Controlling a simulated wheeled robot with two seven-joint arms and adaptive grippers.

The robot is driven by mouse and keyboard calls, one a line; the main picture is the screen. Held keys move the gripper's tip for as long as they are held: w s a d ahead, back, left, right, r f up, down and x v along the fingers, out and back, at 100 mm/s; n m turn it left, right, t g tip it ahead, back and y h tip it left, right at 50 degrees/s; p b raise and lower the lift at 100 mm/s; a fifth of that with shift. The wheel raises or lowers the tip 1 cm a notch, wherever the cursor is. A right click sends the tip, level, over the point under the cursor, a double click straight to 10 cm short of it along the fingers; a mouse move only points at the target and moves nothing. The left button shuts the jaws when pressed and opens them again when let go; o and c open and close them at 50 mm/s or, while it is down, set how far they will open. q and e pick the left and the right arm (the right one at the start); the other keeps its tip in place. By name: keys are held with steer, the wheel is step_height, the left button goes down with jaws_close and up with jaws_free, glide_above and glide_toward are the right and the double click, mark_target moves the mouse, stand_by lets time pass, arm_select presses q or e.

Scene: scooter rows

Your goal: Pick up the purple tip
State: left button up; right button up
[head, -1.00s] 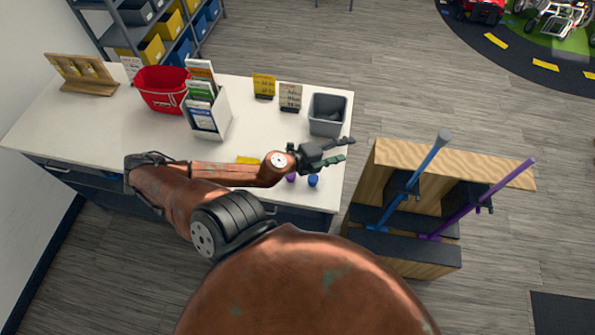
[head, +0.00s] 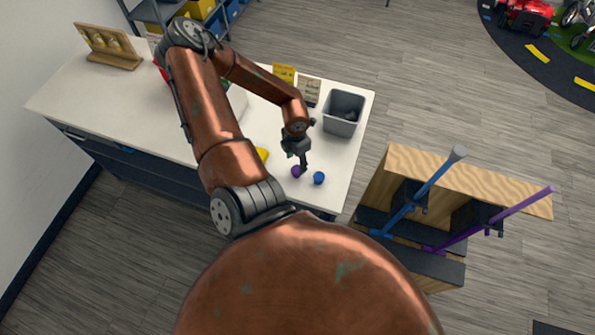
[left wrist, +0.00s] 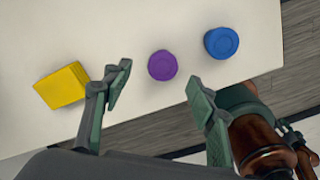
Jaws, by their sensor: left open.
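The purple tip (head: 296,171) is a small round piece near the front right edge of the white table. In the left wrist view the purple tip (left wrist: 162,65) lies ahead of and between the two fingertips. My left gripper (head: 298,158) points down just above and behind it; its fingers (left wrist: 157,87) are spread wide with nothing between them. Whether they reach table height I cannot tell. A blue tip (head: 319,178) lies just right of the purple one, also in the left wrist view (left wrist: 221,43). My right gripper is not in view.
A yellow block (left wrist: 62,85) lies left of the purple tip. A grey bin (head: 343,113) stands at the table's right end. A wooden rack (head: 400,165) holds a blue and a purple scooter pole beside the table. The table's front edge is close.

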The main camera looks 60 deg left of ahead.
mark_target(297, 169)
arm_select(q)
steer(key=shift+d+f, duration=0.2)
steer(key=shift+f, duration=2.7)
steer(key=c, duration=1.2)
steer(key=shift+r, duration=0.1)
